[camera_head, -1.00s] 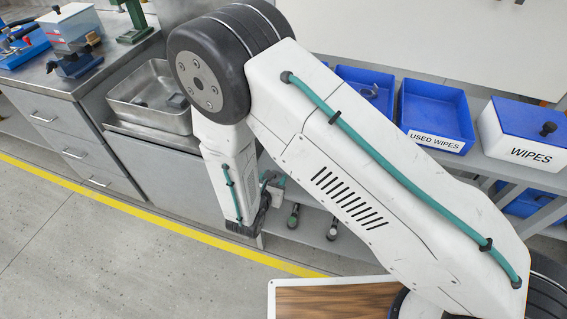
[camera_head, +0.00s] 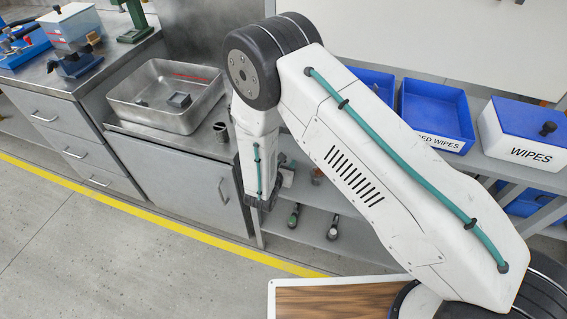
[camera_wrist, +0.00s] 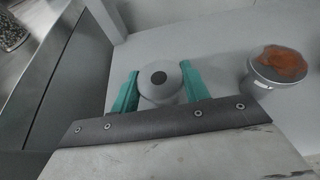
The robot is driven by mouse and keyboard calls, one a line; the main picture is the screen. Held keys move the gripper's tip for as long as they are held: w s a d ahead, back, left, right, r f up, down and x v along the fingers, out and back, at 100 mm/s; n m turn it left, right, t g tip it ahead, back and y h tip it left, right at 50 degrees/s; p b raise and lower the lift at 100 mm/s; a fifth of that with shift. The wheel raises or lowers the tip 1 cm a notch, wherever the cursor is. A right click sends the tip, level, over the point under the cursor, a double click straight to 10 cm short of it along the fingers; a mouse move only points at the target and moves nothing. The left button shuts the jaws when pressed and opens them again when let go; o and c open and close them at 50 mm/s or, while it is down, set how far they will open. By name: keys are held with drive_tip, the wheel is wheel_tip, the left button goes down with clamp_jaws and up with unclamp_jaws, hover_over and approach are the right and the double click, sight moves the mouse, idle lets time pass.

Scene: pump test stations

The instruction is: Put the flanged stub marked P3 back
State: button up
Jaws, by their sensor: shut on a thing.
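My gripper (camera_wrist: 158,74) has its two teal fingers shut on a grey round stub (camera_wrist: 158,94) with a dark centre, seen end-on in the wrist view. No P3 mark can be read on it, and its flange cannot be made out. In the head view, my gripper (camera_head: 286,176) is low, at the shelf right of the steel cabinet, and partly hidden behind my arm. I cannot tell whether the stub touches the shelf surface.
Two dark-ended tools (camera_head: 294,215) lie on the lower shelf. Blue bins (camera_head: 437,106) are at right.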

drive_tip(key=shift+f, duration=0.1)
drive_tip(key=o, duration=1.2)
drive_tip(key=shift+c, duration=0.2)
drive_tip(key=shift+s+a+r, duration=0.1)
drive_tip(key=shift+s+r, duration=0.05)
drive_tip(key=shift+r, duration=0.05)
drive_tip(key=v, duration=1.1)
drive_tip(key=shift+s, duration=0.3)
